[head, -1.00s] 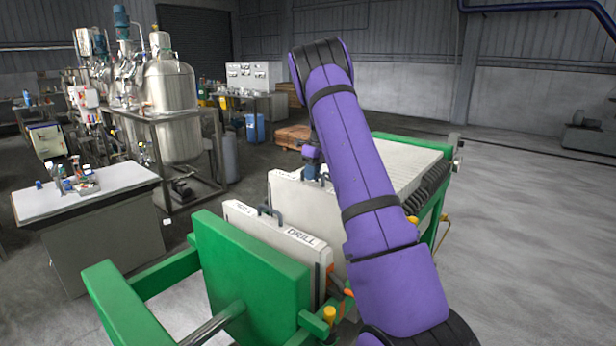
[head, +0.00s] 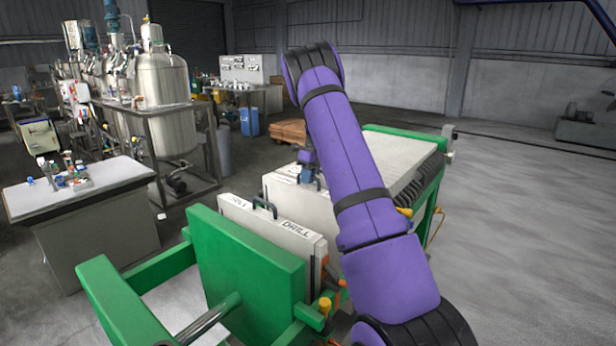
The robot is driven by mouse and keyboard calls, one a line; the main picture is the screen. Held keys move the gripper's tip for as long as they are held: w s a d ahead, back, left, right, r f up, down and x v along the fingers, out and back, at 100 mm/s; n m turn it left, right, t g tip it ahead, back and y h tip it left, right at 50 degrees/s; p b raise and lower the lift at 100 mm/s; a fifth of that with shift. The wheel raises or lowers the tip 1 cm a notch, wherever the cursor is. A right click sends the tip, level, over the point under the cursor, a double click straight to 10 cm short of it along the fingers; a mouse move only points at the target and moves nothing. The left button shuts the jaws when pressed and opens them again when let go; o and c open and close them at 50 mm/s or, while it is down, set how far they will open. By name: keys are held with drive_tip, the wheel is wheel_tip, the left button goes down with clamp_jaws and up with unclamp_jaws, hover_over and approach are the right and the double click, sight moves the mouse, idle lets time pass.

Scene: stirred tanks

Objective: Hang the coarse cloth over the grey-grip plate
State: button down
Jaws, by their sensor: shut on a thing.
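A green-framed plate press (head: 250,265) stands in front of me with white plates in it. The nearest white plate (head: 270,232) has "DRILL" on its top edge and a dark grey-blue grip (head: 264,207). Behind it stands another white plate (head: 280,200), with small lettering on its top. My gripper (head: 309,180) is at the top of this plate, shut, apparently on its grip. My purple arm hides much of the gripper and the plate's right part. I cannot make out the coarse cloth.
More plates (head: 400,160) are packed at the far right of the press. A bench (head: 85,190) with small items stands at the left. Steel tanks (head: 165,100) stand behind it. The floor right of the press is clear.

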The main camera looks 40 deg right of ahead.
drive_tip(key=c, duration=1.1)
unclamp_jaws()
drive_tip(key=v, duration=1.1)
